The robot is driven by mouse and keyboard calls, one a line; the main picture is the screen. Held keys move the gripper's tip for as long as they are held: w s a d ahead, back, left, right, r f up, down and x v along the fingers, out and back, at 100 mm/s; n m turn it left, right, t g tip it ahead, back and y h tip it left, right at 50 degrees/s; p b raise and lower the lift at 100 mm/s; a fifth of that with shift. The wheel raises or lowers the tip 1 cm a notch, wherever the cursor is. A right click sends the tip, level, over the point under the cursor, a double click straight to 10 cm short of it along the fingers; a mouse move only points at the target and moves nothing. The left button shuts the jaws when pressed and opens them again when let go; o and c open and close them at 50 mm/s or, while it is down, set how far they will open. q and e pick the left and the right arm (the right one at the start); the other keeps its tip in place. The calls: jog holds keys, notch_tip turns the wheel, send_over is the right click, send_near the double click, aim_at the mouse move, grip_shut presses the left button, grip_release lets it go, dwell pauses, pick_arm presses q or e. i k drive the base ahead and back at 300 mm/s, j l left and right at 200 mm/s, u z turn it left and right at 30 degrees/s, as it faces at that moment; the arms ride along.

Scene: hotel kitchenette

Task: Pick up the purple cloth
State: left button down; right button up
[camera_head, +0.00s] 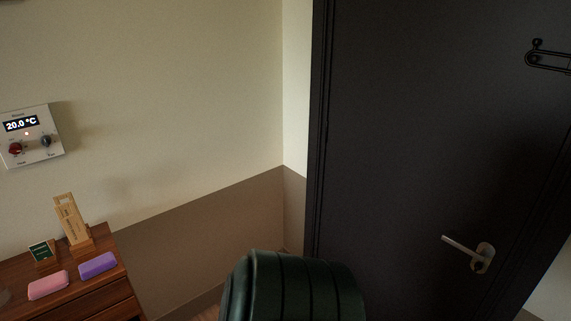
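The purple cloth (98,265) is a small folded block. It lies on the top of a brown wooden cabinet (88,284) at the lower left, close to the cabinet's right edge. A pink cloth (48,285) of similar shape lies just left of it, apart from it. Neither of my grippers shows in the head view, so nothing is seen touching the purple cloth.
A wooden sign (70,219) and a small dark green card (41,253) stand behind the cloths. A dark green ribbed object (293,288) stands at the bottom centre. A dark door (420,130) with a handle (470,253) fills the right. A thermostat panel (32,137) hangs on the left wall.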

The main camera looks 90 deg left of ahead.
aim_at(95, 266)
jog(key=u, duration=4.15)
